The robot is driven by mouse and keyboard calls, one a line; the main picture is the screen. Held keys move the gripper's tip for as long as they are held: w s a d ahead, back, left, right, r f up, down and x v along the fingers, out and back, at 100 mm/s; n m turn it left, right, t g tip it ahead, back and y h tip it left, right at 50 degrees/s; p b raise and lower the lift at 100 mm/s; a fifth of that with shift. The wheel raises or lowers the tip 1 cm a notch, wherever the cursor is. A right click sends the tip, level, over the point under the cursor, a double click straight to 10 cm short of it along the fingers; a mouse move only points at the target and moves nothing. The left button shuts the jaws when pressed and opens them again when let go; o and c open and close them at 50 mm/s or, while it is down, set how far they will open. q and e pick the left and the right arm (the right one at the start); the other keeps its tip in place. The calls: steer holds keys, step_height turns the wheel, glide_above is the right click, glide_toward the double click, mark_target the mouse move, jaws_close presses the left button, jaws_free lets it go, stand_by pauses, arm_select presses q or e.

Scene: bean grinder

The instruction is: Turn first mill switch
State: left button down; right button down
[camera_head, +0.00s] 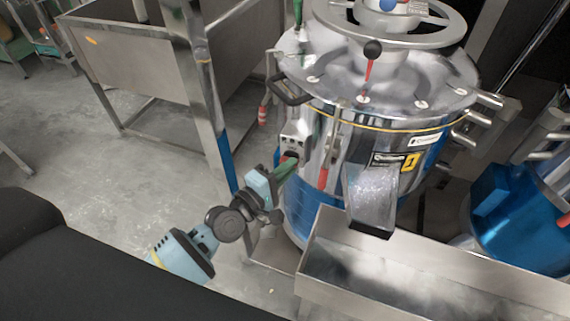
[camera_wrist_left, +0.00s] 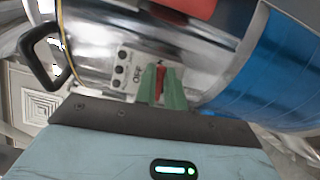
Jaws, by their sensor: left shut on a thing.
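The first mill (camera_head: 385,85) is a shiny steel drum with a blue lower part and a yellow label marked 1. Its switch panel (camera_head: 297,135) is on the drum's left side; the left wrist view also shows this panel (camera_wrist_left: 122,72) with black buttons and the word OFF. My left gripper (camera_head: 287,167) is at the panel's lower end. Its green fingers are shut on the red switch (camera_wrist_left: 160,82), which shows upright between them in the left wrist view. My right gripper is not in view.
A steel trough (camera_head: 330,240) stands below the mill's chute (camera_head: 373,197). A black side handle (camera_head: 290,93) sticks out above the panel. A second blue machine (camera_head: 515,215) is at the right. A steel table frame (camera_head: 200,90) stands left; the floor between is clear.

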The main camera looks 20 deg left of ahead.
arm_select(q)
steer(key=shift+r+m+p, duration=0.1)
steer(key=shift+m+p, duration=0.3)
steer(key=shift+m, duration=0.1)
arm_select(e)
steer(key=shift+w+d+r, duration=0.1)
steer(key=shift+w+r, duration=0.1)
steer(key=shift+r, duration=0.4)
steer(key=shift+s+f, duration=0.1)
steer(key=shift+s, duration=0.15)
arm_select(q)
steer(key=c, duration=1.5)
jaws_free()
steer(key=shift+c, duration=0.2)
steer(key=shift+o, duration=0.3)
steer(key=shift+s, duration=0.1)
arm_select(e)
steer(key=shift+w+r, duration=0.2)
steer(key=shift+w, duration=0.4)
arm_select(q)
steer(key=v, duration=0.7)
steer(key=shift+s+a, duration=0.25)
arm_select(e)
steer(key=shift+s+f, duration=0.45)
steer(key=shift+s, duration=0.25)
